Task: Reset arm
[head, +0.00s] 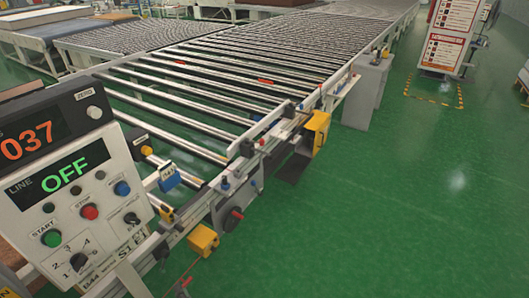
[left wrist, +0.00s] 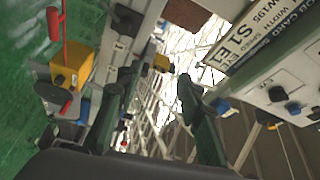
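My left gripper (left wrist: 155,85) shows in the left wrist view as two dark fingers, spread apart with nothing between them. Beyond the gap are the roller conveyor frame and a bright patch. I cannot clearly make out either gripper in the head view. The control panel (head: 80,185) stands at the left of the head view, with LINE OFF in green, a green START button (head: 51,238) and a red button (head: 89,212). A display above it reads 037. The panel's labelled side (left wrist: 245,50) is at the right of the wrist view, beside the right-hand finger.
The roller conveyor (head: 215,85) runs from the panel to the back. Yellow boxes (head: 203,240) and brackets stick out along its near side. A yellow box with a red lever (left wrist: 70,65) is left of the fingers. Green floor (head: 420,200) at the right is clear.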

